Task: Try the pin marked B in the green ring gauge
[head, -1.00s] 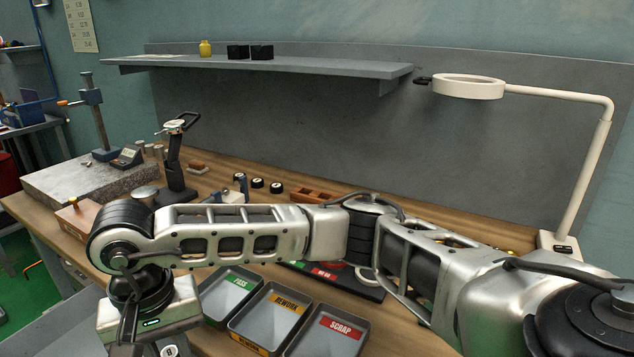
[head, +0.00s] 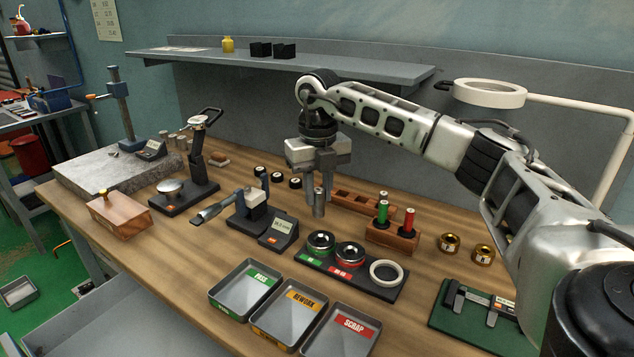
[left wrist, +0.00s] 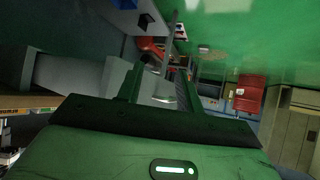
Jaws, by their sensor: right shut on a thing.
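My right gripper (head: 318,168) points down over the middle of the bench and is shut on a grey metal pin (head: 319,204), held upright. Its marking cannot be read in the head view. The green ring gauge (head: 321,243) sits at the left of a black base (head: 378,291), with a green label in front. In the picture the pin hangs above and behind it, apart from it. My left gripper (left wrist: 160,88) shows only in the left wrist view, with its two fingers apart and nothing seen between them.
A red-labelled ring (head: 350,253) and a pale ring (head: 387,272) share the base. A wooden block (head: 392,238) with green and red handles stands right of it. Trays marked PASS (head: 225,303), REWORK (head: 267,328) and SCRAP (head: 325,340) lie in front. Black capped pieces (head: 277,180) stand behind.

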